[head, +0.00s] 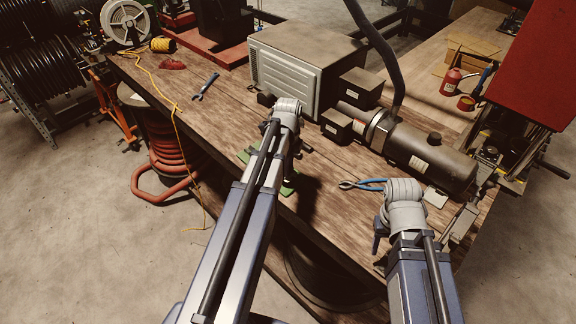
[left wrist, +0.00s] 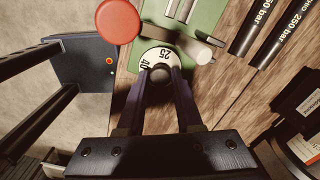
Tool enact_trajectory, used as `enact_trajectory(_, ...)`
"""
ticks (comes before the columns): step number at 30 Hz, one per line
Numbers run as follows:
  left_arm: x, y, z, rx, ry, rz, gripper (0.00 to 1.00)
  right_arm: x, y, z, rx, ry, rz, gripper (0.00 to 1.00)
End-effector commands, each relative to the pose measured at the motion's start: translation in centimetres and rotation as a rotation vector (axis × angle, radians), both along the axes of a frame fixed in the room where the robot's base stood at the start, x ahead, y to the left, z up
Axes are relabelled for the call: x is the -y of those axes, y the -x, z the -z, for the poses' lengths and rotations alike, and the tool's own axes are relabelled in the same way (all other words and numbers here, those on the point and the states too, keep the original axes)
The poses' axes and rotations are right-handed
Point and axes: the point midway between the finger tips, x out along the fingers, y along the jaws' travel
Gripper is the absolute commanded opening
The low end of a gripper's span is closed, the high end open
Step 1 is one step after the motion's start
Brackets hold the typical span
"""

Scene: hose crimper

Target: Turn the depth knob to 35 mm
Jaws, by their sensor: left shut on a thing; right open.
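The depth knob (left wrist: 160,72) shows in the left wrist view as a dark round knob on a white dial (left wrist: 150,56) marked 25 and 40. I cannot make out a pointer or the exact setting. My left gripper (left wrist: 159,80) is shut on the knob, one finger on each side. The dial sits on the green crimper base (left wrist: 199,18), beside a large red button (left wrist: 118,21). In the head view my left arm hides the knob, and only bits of the green base (head: 288,187) show. My right gripper (head: 379,243) is open and empty at the bench's front edge.
Blue-handled pliers (head: 364,185) lie on the wooden bench near my right wrist. A large cream machine (head: 290,65) and a dark cylinder (head: 430,158) stand behind. Black hoses (left wrist: 281,32) lie beside the crimper.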

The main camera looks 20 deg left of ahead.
Motion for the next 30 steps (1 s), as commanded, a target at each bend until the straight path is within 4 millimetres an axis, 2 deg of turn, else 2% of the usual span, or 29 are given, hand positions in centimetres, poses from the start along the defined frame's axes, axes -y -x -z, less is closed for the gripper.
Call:
enact_trajectory(8, 0.0, 0.01, 0.0, 0.0, 0.0, -0.188, 0.0, 0.0, 0.0, 0.0, 0.0, 0.0, 0.0, 0.5)
enact_trajectory(30, 0.0, 0.02, 0.01, 0.0, 0.0, -0.891, 0.0, 0.0, 0.0, 0.01, 0.0, 0.0, 0.0, 0.5)
